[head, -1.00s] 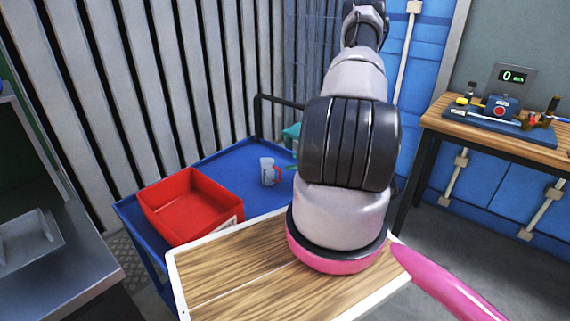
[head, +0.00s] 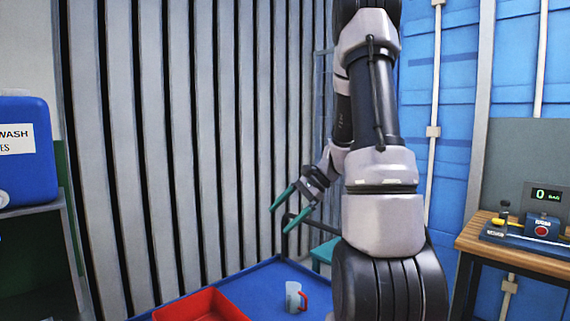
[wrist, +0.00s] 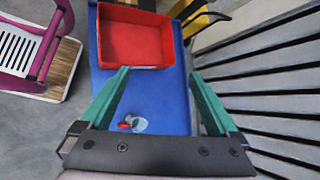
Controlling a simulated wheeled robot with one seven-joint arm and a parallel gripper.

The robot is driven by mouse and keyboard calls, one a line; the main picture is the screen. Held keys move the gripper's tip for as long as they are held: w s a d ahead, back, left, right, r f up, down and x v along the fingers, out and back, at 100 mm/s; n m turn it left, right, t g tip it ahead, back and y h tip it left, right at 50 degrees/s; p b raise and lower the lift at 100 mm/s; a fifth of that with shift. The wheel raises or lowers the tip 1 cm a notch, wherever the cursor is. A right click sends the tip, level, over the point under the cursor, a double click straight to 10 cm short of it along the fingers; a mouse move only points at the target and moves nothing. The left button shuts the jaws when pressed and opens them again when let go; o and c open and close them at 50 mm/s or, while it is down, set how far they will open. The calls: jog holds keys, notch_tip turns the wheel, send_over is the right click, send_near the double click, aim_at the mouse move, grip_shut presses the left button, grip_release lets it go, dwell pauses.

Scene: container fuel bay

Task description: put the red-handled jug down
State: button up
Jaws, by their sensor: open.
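The red-handled jug (head: 294,297) is a small clear-grey jug standing upright on the blue cart top (head: 262,282), with its red handle to the right. In the wrist view the jug (wrist: 138,124) shows from above, between and below my fingers, with its handle to the left. My gripper (head: 284,219) has two green fingers spread apart and empty. It is raised well above the cart, apart from the jug. In the wrist view the fingertips (wrist: 158,72) frame the cart from above.
A red bin (head: 205,305) sits on the cart left of the jug, also in the wrist view (wrist: 135,40). A ribbed grey wall (head: 200,150) stands behind. A wooden bench (head: 510,250) with a scale is at right. Blue cart surface around the jug is bare.

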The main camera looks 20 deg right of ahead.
jog(key=s+a+r+n+t+h, duration=0.2)
jog(key=s+r+n, duration=0.3)
jog(key=s+r, duration=0.3)
jog(key=s+a+r+n+t+h, duration=0.2)
jog(key=s+a+r+n+h, duration=0.2)
jog(key=s+r, duration=0.5)
jog(key=shift+a+r+n+h, duration=0.3)
jog(key=shift+a+r+n, duration=0.1)
jog(key=shift+a+n, duration=0.2)
